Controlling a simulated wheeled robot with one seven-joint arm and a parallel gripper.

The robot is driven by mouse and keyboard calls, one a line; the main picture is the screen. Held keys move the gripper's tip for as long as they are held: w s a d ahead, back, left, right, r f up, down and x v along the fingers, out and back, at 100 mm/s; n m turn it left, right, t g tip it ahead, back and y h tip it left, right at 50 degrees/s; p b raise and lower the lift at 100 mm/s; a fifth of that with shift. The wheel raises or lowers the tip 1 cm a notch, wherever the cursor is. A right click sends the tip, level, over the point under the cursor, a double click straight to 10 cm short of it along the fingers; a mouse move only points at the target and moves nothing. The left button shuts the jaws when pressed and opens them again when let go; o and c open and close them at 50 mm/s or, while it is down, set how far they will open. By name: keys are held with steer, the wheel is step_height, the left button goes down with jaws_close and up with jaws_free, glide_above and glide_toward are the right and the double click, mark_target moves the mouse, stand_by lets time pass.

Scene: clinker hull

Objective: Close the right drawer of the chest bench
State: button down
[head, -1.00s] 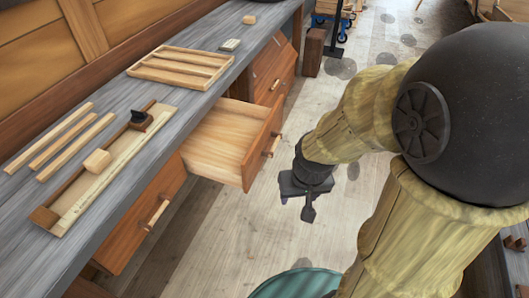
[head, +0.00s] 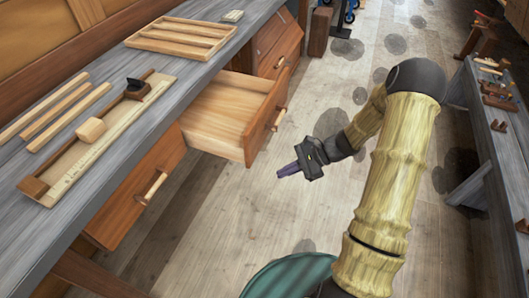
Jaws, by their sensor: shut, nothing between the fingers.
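The chest bench (head: 112,158) runs along the left in the head view. One drawer (head: 222,142) is pulled well out, and it looks empty inside. Its front carries a bar handle (head: 279,119). I cannot tell for sure that this is the right drawer. My gripper (head: 282,172) is shut and empty, to the right of and nearer than the open drawer's front. Its fingers point left, and it looks apart from the drawer.
A nearer drawer (head: 133,205) and a farther drawer (head: 273,48) look shut. Another bench (head: 490,125) stands at right.

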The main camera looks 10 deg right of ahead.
mark_target(255, 146)
steer(key=w+d+f+m+t+y+b, duration=0.2)
steer(key=w+d+f+m+t+y, duration=0.1)
steer(key=w+d+f+m+t, duration=0.3)
steer(key=w+d+m+t, duration=0.1)
steer(key=w+m+t, duration=0.1)
steer(key=t, duration=0.1)
steer(key=shift+w+f+m+y, duration=0.2)
steer(key=shift+w+m+y, duration=0.1)
steer(key=shift+m+y, duration=0.1)
steer(key=shift+d, duration=0.1)
steer(key=x, duration=1.4)
